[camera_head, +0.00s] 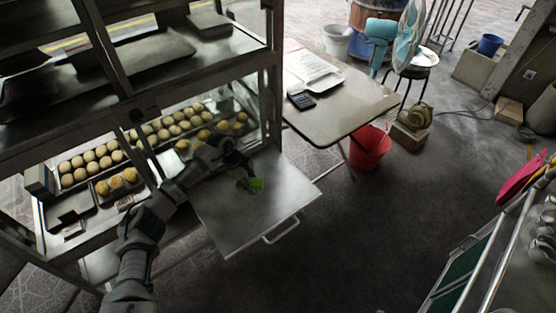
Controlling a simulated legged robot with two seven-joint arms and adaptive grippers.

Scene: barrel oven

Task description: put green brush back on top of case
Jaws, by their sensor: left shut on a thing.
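My left arm reaches in from the lower left, in front of the shelf. My right gripper is not in view.
A metal rack (275,95) with trays of round buns (97,160) stands left of and behind the case. A white table (345,108) is behind it, with a red bucket (369,148) beside it. The case's front has a handle (281,231).

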